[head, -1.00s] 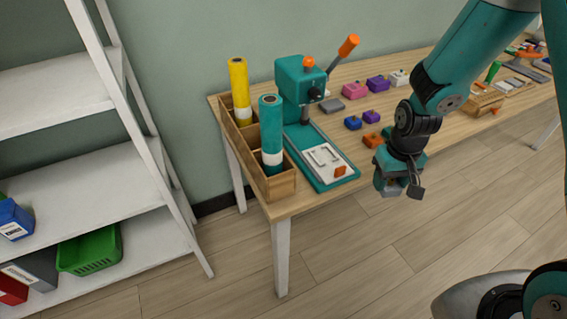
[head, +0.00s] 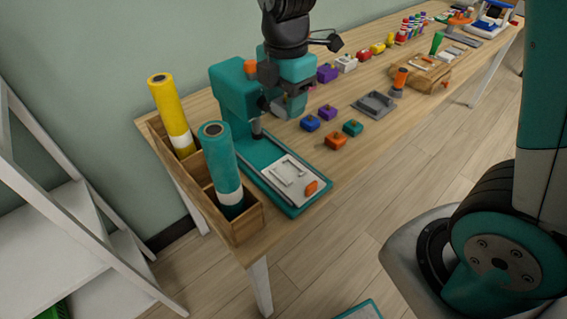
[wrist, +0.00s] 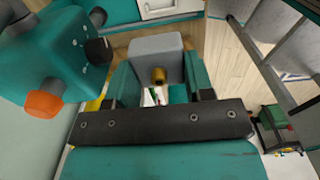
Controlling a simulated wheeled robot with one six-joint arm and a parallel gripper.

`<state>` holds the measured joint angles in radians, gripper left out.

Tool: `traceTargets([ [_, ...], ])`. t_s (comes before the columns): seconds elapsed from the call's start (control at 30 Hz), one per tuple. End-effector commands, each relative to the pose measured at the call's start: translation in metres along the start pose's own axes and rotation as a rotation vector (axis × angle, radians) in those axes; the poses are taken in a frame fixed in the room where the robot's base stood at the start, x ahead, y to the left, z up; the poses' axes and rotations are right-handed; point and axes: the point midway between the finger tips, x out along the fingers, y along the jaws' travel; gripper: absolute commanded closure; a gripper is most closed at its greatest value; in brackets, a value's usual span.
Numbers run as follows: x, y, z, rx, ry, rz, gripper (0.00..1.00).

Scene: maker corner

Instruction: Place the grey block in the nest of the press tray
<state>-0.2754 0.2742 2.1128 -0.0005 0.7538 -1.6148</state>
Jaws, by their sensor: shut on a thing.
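My gripper (wrist: 160,78) is shut on the grey block (wrist: 157,50), which has a brass-coloured knob and sits between the two jaws in the wrist view. In the head view my gripper (head: 284,103) hangs above the table, close beside the teal press (head: 231,98). I cannot make out the grey block there. The press tray (head: 299,179) is a pale plate on the teal base, with a raised nest outline (head: 287,170) and an orange handle at its front. The nest looks empty. A corner of the tray (wrist: 165,8) shows at the wrist view's top edge.
A wooden box (head: 247,222) with yellow and teal rolls stands left of the press. Blue (head: 310,123), purple, orange (head: 335,141) and teal (head: 352,128) blocks lie right of it. A grey fixture (head: 374,104) lies farther right. The press body (wrist: 45,60) is close on the left in the wrist view.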

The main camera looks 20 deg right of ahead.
Motion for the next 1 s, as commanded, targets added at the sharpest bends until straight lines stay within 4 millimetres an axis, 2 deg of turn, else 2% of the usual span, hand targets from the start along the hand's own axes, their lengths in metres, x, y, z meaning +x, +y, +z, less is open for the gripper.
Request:
traceTargets([
  [0.1,0.036,-0.001,-0.001,0.000,0.000,-0.010,0.76],
  [0.4,0.116,-0.001,0.000,0.003,0.000,-0.007,0.76],
  [0.5,0.132,-0.001,0.000,0.005,0.000,-0.005,0.76],
  [0.67,0.145,-0.001,0.001,0.005,0.000,-0.004,0.76],
  [0.83,0.171,-0.001,0.001,0.005,0.000,-0.005,0.76],
  [1.0,0.180,-0.001,0.000,0.005,0.000,-0.001,0.80],
])
